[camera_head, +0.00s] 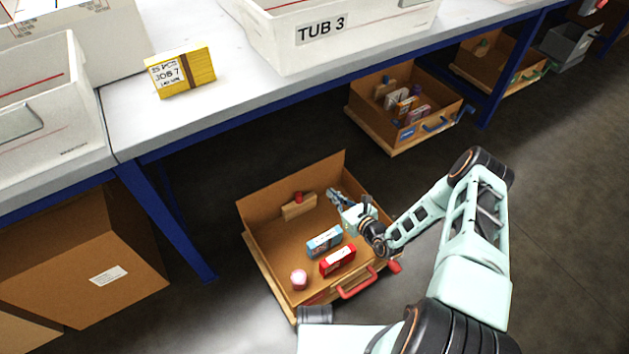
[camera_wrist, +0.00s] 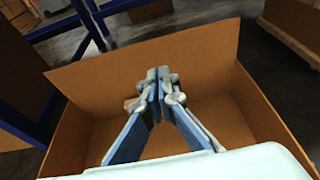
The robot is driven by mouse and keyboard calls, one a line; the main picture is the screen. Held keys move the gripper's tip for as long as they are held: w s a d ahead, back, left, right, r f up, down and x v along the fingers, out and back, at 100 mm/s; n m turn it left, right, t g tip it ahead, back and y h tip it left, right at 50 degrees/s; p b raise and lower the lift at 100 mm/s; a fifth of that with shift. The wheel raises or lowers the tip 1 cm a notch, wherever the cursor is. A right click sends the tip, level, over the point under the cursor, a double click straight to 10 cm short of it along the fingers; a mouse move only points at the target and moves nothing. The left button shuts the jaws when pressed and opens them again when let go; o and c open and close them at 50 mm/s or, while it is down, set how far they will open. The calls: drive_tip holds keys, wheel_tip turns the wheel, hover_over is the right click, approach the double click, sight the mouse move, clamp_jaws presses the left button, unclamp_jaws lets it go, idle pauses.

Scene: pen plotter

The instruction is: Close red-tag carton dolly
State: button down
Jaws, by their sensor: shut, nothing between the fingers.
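The carton dolly (camera_head: 262,277) with a red handle (camera_head: 357,283) is an open cardboard carton on a low base. It stands on the floor, out in front of the table. Inside it lie a blue-and-white box (camera_head: 324,241), a red box (camera_head: 338,260), a pink-white round item (camera_head: 299,279) and a tan block with a red knob (camera_head: 298,206). My gripper (camera_head: 335,197) is shut and empty, over the carton's right part. In the wrist view my closed fingers (camera_wrist: 161,82) point toward the carton's cardboard wall (camera_wrist: 205,62). I cannot tell whether they touch it.
A carton with a blue handle (camera_head: 402,135) and one with a green handle (camera_head: 497,75) stand under the table (camera_head: 215,105). A blue table leg (camera_head: 175,230) stands left of the red-handled carton. A closed cardboard box (camera_head: 80,255) is farther left. Floor at the right is clear.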

drive_tip(key=b, duration=0.4)
approach(307, 170)
wheel_tip(307, 170, down, 2)
drive_tip(key=w, duration=0.1)
drive_tip(key=w+a, duration=0.1)
drive_tip(key=w, duration=0.1)
drive_tip(key=w+a+b, duration=0.1)
drive_tip(key=w+a, duration=0.1)
drive_tip(key=shift+w+a+r, duration=0.1)
drive_tip(key=shift+w+a, duration=0.05)
